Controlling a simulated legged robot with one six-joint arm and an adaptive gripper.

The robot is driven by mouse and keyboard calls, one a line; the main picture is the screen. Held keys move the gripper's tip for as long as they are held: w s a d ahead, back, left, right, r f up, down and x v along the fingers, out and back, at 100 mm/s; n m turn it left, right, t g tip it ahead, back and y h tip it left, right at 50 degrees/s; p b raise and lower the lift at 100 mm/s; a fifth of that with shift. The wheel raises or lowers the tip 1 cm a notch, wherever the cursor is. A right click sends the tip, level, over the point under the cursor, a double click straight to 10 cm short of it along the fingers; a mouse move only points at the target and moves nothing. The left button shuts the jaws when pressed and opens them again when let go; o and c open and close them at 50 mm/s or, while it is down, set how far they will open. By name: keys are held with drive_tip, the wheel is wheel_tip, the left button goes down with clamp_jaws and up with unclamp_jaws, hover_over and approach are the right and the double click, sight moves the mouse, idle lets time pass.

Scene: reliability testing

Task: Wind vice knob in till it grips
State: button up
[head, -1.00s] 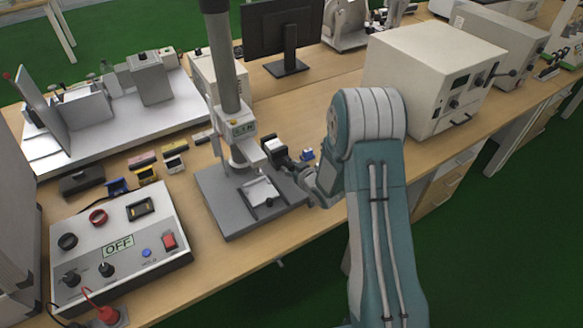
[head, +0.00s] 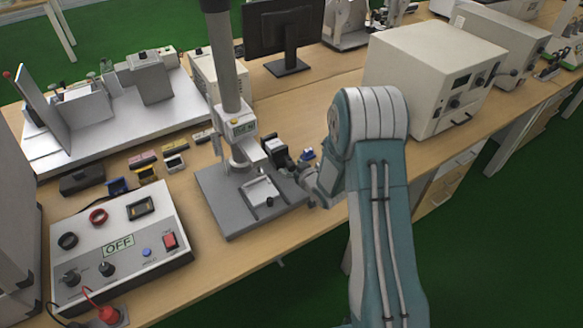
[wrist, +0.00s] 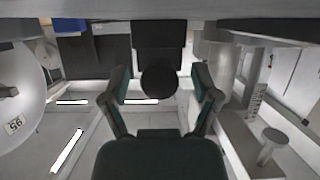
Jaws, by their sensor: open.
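The pale vice (head: 261,190) sits on the grey base plate of a test stand in the head view. A small black knob (head: 269,201) shows at its front. My gripper (head: 282,156) is beside the stand's column, just above and behind the vice; its fingertips are hard to make out there. In the wrist view my gripper (wrist: 160,92) is open, with one finger on each side of a dark round knob (wrist: 160,79). Gaps show between the knob and both fingers. I cannot tell whether this is the same knob as in the head view.
The stand's column (head: 222,60) rises close by my gripper. A control box reading OFF (head: 118,246) lies front left, with several small coloured blocks behind it. A large beige instrument (head: 430,65) stands to the right. Bare bench lies in front of the stand.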

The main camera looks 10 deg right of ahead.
drive_tip(key=v, duration=1.1)
drive_tip(key=shift+s, duration=0.3)
drive_tip(key=shift+d, duration=0.1)
